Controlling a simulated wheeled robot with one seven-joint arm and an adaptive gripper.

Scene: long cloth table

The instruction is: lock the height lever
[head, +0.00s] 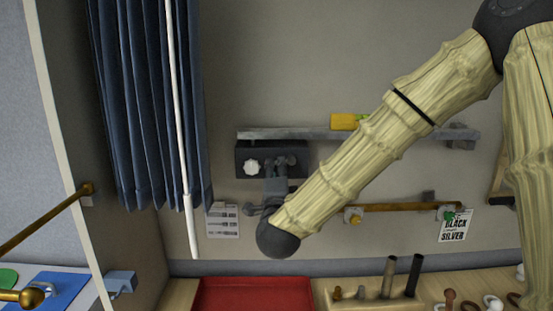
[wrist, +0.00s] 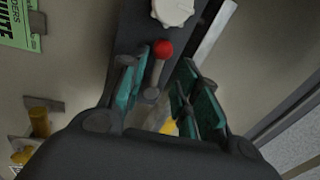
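A lever with a red ball end (wrist: 163,48) on a short grey stem shows in the wrist view, mounted on a dark box (wrist: 133,28) beside a white knob (wrist: 172,11). In the head view the dark box (head: 244,152) hangs on the wall with its white knob (head: 251,167); the lever is hidden there behind my gripper (head: 279,168). In the wrist view my gripper (wrist: 163,66) is open, with one teal-padded finger on each side of the lever. I see gaps between the pads and the lever; the depth between them is unclear.
A grey rail (head: 300,133) with a yellow object (head: 345,121) runs above the box. A brass bar (head: 400,207) and paper signs (head: 223,220) are on the wall below. A blue curtain (head: 150,100) hangs left. A red tray (head: 250,295) and upright pegs (head: 388,277) stand beneath.

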